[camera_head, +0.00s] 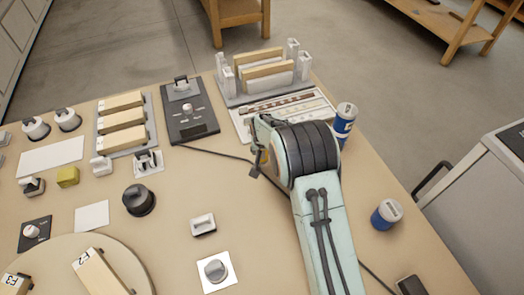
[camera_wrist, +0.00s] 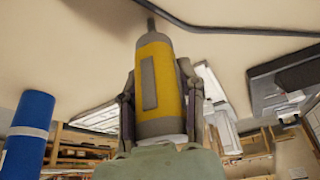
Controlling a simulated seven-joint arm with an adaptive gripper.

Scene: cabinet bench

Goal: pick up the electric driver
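The electric driver (camera_wrist: 160,75) is a yellow and grey cylinder with a thin dark bit at its far end. In the wrist view it stands between the two fingers of my gripper (camera_wrist: 160,100), which press along both its sides. The driver's near end is hidden behind my gripper's pale body. In the head view my gripper (camera_head: 260,148) is near the bench's middle right, just in front of the racks. My arm hides most of the driver there. I cannot tell whether the driver is clear of the bench.
A blue and white can (camera_head: 344,120) stands close behind my arm, and another (camera_head: 386,214) stands to its right. A rack with wooden blocks (camera_head: 265,72) and a tray (camera_head: 285,108) lie behind. A black panel (camera_head: 187,112) is left. A dark cable crosses the bench.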

